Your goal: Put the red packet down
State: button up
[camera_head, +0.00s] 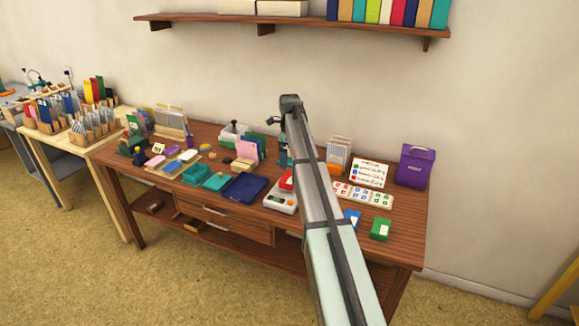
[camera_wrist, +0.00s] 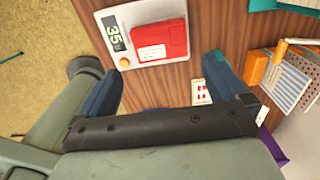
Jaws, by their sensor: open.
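The red packet (camera_wrist: 158,40) lies flat on a white scale (camera_wrist: 108,14) with a lit display, a white label facing up. In the head view the red packet (camera_head: 286,180) shows on the scale (camera_head: 280,203), partly hidden by my arm. My gripper (camera_wrist: 163,62) is open with nothing between its blue fingers. In the wrist view the packet shows beyond the gap between the fingertips, apart from them. The packet rests on the scale unheld.
Some tabletop near the front edge is bare.

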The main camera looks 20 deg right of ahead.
jog(key=shift+r, duration=1.2)
